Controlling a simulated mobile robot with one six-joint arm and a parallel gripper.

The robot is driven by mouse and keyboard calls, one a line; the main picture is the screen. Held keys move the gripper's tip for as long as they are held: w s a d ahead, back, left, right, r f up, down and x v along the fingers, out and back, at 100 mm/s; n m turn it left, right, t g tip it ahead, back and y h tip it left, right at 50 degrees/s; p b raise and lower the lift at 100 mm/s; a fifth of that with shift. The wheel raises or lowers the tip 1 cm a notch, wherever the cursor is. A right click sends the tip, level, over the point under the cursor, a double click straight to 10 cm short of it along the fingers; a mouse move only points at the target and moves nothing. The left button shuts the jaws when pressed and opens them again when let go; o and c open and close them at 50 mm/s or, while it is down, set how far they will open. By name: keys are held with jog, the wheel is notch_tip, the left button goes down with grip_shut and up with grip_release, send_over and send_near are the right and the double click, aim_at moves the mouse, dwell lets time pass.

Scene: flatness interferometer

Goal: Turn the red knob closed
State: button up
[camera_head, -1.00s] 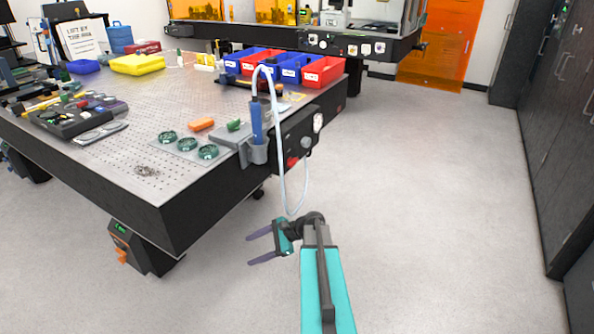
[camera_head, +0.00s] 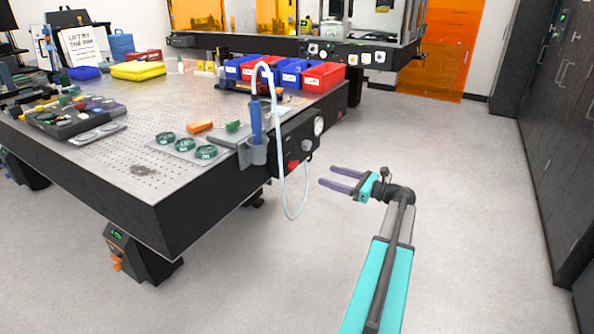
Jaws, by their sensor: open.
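The red knob (camera_head: 293,166) is on the black panel (camera_head: 309,148) at the table's right side, low and near the panel's left end. A grey knob (camera_head: 307,145) and a round white gauge (camera_head: 319,126) are to its right on the same panel. My gripper (camera_head: 325,178) is to the right of the red knob, apart from it, over the floor in the picture. Its two purple fingers point left toward the panel, spread apart with nothing between them.
A blue-handled tool (camera_head: 256,122) stands in a grey holder (camera_head: 258,153) left of the red knob. Its pale hose (camera_head: 281,190) loops down in front of the panel, close to the knob. The perforated table (camera_head: 140,155) extends left. Black cabinets (camera_head: 553,110) stand right, with clear floor between.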

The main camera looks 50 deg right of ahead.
aim_at(296, 165)
jog(key=shift+w, duration=0.15)
jog(key=b+x, duration=0.1)
jog(key=x, duration=1.2)
jog(key=shift+w, duration=0.3)
